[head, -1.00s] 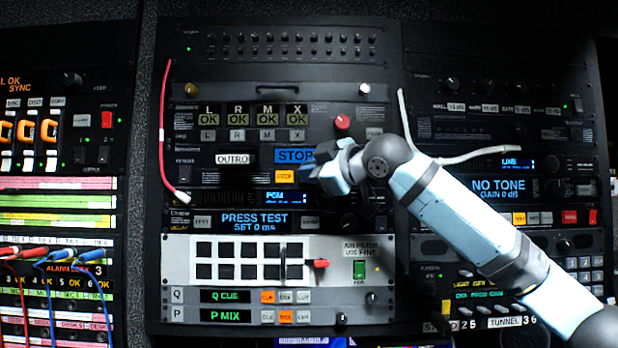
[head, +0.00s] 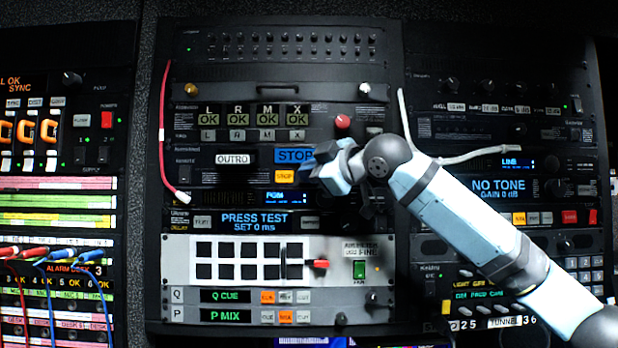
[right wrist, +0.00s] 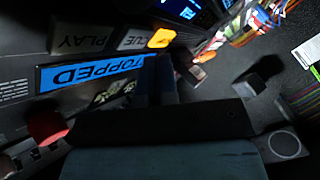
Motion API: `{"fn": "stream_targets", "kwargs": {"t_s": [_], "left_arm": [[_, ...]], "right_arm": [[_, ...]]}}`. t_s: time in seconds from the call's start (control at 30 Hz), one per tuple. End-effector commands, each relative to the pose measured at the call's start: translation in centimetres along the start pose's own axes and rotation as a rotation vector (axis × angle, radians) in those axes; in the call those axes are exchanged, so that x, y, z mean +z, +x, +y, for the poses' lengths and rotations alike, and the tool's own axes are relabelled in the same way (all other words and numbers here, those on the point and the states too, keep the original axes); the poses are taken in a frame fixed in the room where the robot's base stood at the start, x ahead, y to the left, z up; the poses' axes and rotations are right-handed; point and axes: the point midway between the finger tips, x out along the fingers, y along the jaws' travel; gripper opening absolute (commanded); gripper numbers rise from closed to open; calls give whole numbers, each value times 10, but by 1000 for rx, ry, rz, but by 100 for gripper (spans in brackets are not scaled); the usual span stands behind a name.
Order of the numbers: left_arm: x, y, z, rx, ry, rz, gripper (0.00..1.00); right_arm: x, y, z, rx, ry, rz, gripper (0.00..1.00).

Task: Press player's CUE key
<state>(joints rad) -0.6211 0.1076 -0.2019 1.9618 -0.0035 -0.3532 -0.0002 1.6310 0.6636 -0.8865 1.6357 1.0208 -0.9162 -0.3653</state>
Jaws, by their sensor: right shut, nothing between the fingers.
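The player is the rack unit with the OUTRO label (head: 232,159) and a blue display (head: 294,155) reading STOP in the head view; the right wrist view shows STOPPED on the display (right wrist: 92,73), upside down. The grey CUE key (right wrist: 132,39) lies between the grey PLAY key (right wrist: 80,38) and a lit orange key (right wrist: 162,38). The orange key also shows in the head view (head: 285,176). My right gripper (head: 314,171) is shut and empty in front of the player, hiding CUE and PLAY in the head view. Whether it touches a key cannot be told. My left gripper is not in view.
A red knob (head: 342,122) sits above the gripper. A red cable (head: 163,130) hangs at the left and a white cable (head: 480,155) runs behind my right arm. Below are the PRESS TEST unit (head: 253,222) and a white key panel (head: 180,250).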

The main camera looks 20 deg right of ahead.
Motion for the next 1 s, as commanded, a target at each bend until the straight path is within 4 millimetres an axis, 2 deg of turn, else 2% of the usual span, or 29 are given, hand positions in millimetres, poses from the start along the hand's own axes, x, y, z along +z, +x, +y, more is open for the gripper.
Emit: {"fn": "stream_targets", "kwargs": {"t_s": [1.0], "left_arm": [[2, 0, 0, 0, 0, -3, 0]], "right_arm": [[6, 8, 6, 0, 1, 0, 0]]}}
